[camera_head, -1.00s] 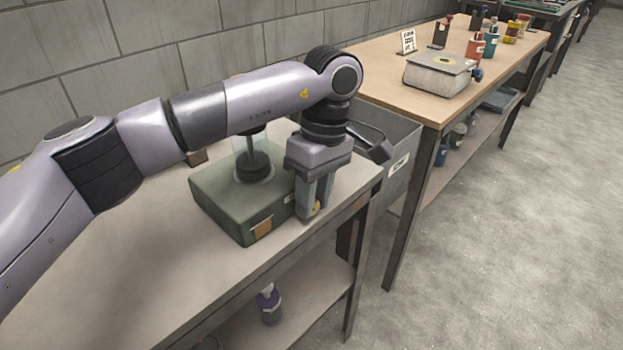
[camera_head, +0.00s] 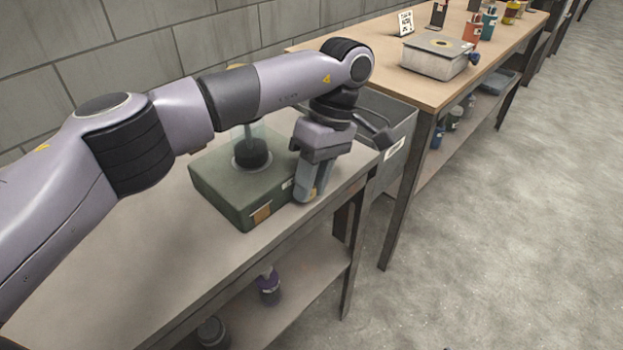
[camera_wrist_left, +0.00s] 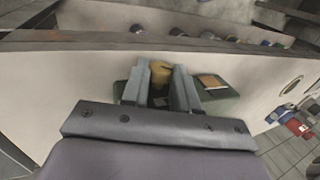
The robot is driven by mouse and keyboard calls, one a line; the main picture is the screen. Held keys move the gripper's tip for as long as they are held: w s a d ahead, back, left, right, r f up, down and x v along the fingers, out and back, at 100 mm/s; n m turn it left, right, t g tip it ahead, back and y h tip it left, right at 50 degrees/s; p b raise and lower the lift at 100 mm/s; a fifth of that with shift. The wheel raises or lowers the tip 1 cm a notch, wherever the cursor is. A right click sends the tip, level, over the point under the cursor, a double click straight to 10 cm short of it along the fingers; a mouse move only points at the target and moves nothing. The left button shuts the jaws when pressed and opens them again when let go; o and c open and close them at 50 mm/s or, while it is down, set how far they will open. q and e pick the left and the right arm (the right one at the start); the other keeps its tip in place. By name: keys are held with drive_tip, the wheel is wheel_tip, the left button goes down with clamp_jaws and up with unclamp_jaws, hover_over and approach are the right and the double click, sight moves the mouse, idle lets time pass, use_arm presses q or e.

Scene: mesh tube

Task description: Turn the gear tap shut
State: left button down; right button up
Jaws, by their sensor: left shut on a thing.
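A green box (camera_head: 222,198) sits on the near table, with a clear tube (camera_head: 240,138) on a black collar (camera_head: 252,154) standing on its top. The gear tap (camera_head: 312,193) is a small yellowish piece at the box's right side, mostly hidden by my fingers. It also shows as a yellow knob between the fingers in the left wrist view (camera_wrist_left: 160,74). My left gripper (camera_head: 306,196) points down beside the box, its fingers slanted, and is shut on the gear tap. My right gripper is not in view.
A grey bin (camera_head: 398,125) stands between the near table (camera_head: 120,255) and a farther wooden bench (camera_head: 415,90). The bench holds a grey box (camera_head: 436,58) and several small items. A purple-capped bottle (camera_head: 268,288) stands on the shelf below. The near table's front left is clear.

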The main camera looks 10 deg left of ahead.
use_arm(q)
drive_tip(key=c, duration=0.9)
unclamp_jaws()
drive_tip(key=shift+o, duration=0.2)
drive_tip(key=shift+r, duration=0.1)
drive_tip(key=p+v, duration=0.1)
drive_tip(key=v, duration=0.6)
